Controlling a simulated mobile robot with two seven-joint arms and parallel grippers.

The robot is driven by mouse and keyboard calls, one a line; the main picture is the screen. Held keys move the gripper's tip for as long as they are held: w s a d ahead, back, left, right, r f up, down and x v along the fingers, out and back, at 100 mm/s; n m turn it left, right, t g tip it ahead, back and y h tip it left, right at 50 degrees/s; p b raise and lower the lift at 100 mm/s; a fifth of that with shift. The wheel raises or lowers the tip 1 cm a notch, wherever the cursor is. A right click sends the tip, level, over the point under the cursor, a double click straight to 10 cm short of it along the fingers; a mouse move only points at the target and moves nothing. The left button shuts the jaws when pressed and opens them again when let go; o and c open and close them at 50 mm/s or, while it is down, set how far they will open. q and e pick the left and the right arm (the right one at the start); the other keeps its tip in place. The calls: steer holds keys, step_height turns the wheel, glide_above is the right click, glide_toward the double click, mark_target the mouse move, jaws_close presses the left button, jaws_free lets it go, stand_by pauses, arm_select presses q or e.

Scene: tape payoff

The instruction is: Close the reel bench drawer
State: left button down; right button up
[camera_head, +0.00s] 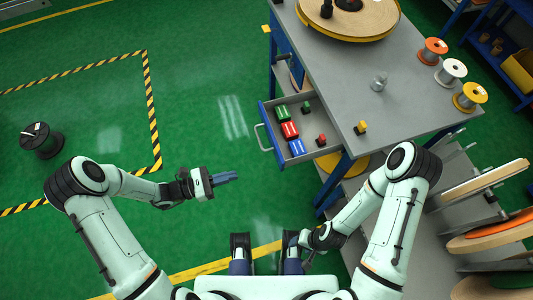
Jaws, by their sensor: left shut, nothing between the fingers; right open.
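The reel bench drawer (268,128) is pulled out from the left side of the bench (345,85), with its front facing left. Its metal handle (261,139) sticks out from that front. Inside lie green, red and blue pieces, in plain view. My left gripper (234,177) is shut and empty. It is apart from the drawer, in front and below it in the picture, pointing right over the green floor. My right gripper (294,239) is low in front of me, below the drawer in the picture, apart from it and open. Its fingers are hard to make out.
The bench top bears a large reel (350,22), a small metal post (379,82), a yellow-topped piece (361,127) and several spools at the right edge. Big reels stand at lower right. The floor left of the drawer is clear; a black spool (41,140) is far left.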

mark_target(280, 160)
arm_select(q)
steer(key=x, duration=1.3)
steer(key=shift+w+d+r, duration=0.3)
steer(key=shift+d+r, duration=0.05)
steer(key=shift+d, duration=0.1)
steer(key=b+x, duration=0.2)
steer(key=x, duration=1.5)
steer(key=shift+w+d+r+b, duration=0.1)
steer(key=shift+w+d+b, duration=0.15)
steer(key=shift+b, duration=0.15)
steer(key=shift+a, duration=0.1)
